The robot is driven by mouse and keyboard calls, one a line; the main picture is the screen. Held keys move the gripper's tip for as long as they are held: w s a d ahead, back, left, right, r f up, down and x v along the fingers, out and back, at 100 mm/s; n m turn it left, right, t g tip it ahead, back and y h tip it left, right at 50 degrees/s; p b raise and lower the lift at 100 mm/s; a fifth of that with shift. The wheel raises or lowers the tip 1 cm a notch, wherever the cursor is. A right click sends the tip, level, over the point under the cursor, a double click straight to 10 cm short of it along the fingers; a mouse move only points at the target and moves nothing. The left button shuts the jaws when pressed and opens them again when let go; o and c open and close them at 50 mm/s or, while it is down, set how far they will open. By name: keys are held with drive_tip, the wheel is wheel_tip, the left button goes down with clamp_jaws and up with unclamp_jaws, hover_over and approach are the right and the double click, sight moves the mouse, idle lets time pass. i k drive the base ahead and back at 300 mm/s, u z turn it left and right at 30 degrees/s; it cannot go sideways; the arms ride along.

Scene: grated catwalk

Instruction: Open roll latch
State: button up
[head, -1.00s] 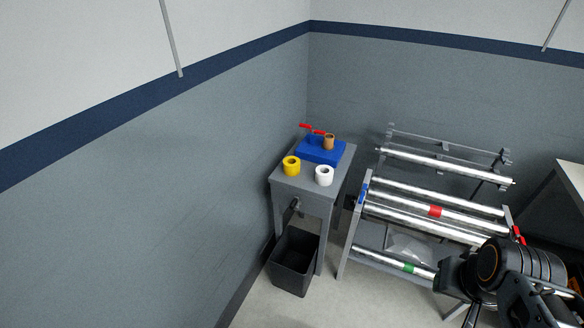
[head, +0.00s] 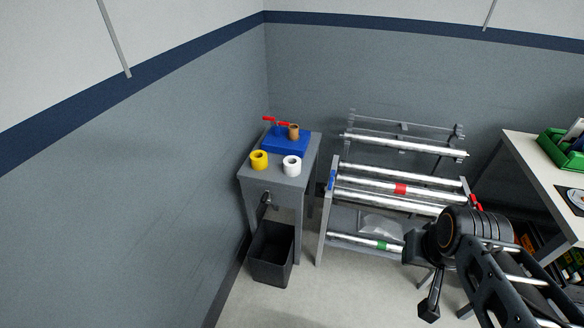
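A roller rack (head: 321,225) with several shiny metal rollers stands right of centre. One roller has a red band (head: 400,189) and a lower one a green band (head: 382,245). A small red part (head: 476,203) is at the rack's right end, and a blue part (head: 332,180) is at its left end. Which of these is the roll latch, and whether it is open, I cannot tell. My gripper (head: 427,285) is at lower right, in front of the rack's right side. It appears apart from the rack. Its finger opening is not clear, and my arm hides the rack's lower right.
A black bin (head: 271,254) stands below. A workbench (head: 540,175) with a green tray (head: 560,150) is at right. Floor in front is clear.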

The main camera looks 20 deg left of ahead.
sight(277, 123)
drive_tip(key=u, duration=0.15)
drive_tip(key=k, duration=0.3)
drive_tip(key=z, duration=0.45)
drive_tip(key=i, duration=1.05)
drive_tip(key=u, duration=0.85)
drive_tip(key=i, duration=0.75)
drive_tip(key=u, duration=1.05)
drive_tip(key=i, duration=0.25)
drive_tip(key=u, duration=0.3)
